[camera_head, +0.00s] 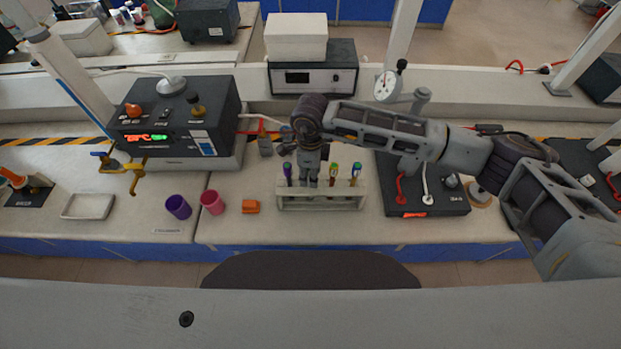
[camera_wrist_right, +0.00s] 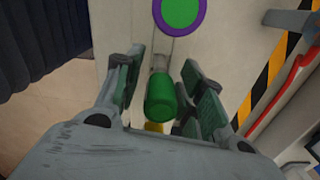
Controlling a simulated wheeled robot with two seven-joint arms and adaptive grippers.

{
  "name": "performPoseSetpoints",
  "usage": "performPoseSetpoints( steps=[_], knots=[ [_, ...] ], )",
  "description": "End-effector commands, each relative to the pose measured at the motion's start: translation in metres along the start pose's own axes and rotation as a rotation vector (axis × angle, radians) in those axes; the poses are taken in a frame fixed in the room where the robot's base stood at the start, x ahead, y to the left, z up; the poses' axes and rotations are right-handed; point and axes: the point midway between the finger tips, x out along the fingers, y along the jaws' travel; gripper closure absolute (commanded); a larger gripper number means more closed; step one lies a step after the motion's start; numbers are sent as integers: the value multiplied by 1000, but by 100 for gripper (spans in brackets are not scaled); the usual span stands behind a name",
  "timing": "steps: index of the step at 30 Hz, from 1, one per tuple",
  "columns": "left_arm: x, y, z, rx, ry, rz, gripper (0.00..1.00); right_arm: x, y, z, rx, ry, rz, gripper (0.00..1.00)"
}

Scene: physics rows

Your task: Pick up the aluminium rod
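My right gripper (camera_head: 311,181) points down at the white rack (camera_head: 318,203) from above, over its left-middle part. In the right wrist view the gripper (camera_wrist_right: 160,92) is open, its green-padded fingers apart on both sides of a green-ended cylinder (camera_wrist_right: 160,98). Gaps show between the pads and this cylinder. A round purple top with a green centre (camera_wrist_right: 180,12) lies just beyond it. Several slim upright pieces with coloured tops stand in the rack, including a purple-topped one (camera_head: 287,170). I cannot tell which piece is the aluminium rod. My left gripper is not in view.
A dark device (camera_head: 425,190) stands right of the rack, and a dial gauge (camera_head: 386,86) is behind. Bench front near the rack is clear.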

Motion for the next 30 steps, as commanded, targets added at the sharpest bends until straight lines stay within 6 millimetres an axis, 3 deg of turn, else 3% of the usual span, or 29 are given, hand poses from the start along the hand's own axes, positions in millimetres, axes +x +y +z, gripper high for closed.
performPoseSetpoints(
  steps=[9, 23, 30],
  knots=[
    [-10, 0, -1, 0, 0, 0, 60, 25, 0, -1, 0, 1, 1, 61],
    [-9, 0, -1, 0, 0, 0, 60, 27, 0, -1, 0, 0, 0, 61],
    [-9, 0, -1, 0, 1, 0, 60, 26, 0, -1, 0, 0, 0, 89]
  ],
)
